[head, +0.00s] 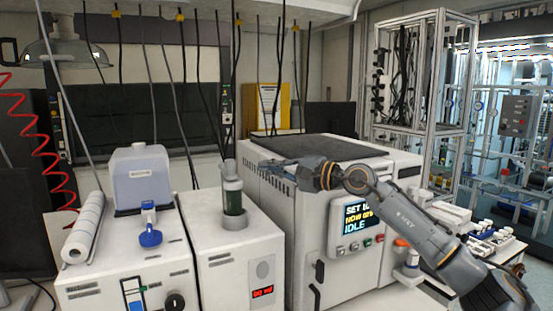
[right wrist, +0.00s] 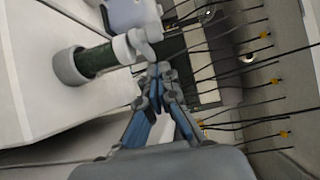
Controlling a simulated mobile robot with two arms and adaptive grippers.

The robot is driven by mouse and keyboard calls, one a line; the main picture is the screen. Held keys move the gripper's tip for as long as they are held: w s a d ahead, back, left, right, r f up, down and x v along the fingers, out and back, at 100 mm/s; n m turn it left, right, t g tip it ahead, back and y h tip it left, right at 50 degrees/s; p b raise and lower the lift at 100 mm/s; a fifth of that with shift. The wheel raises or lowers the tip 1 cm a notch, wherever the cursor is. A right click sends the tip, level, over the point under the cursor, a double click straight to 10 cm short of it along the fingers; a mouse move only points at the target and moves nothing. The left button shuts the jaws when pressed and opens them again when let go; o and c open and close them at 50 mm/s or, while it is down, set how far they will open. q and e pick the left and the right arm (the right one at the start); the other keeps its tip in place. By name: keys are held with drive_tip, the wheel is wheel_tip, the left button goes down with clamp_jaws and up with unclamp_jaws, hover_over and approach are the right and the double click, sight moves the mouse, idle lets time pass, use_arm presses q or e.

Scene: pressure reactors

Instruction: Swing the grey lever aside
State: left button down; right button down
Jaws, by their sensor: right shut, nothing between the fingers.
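A dark green upright cylinder (head: 232,198) stands in a grey collar on the middle white unit. Its light grey top (head: 229,168) shows as a grey piece with a protruding part (right wrist: 139,42) in the right wrist view, and this looks like the grey lever. My right gripper (head: 264,164) reaches left over the large reactor's top toward the cylinder. Its blue fingers (right wrist: 155,70) are together and empty, close beside the grey piece. Whether they touch it I cannot tell. My left gripper is not in view.
The large white reactor (head: 310,205) with a lit display (head: 357,214) stands under my right arm. A translucent tank (head: 140,178), a white roll (head: 84,228) and a blue-based item (head: 150,236) sit on the left unit. Black cables (head: 282,80) hang behind.

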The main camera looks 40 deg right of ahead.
sight(227, 165)
drive_tip(key=p+x, duration=0.3)
drive_tip(key=x, duration=0.3)
drive_tip(key=shift+w+a+p, duration=0.2)
drive_tip(key=shift+p, duration=0.1)
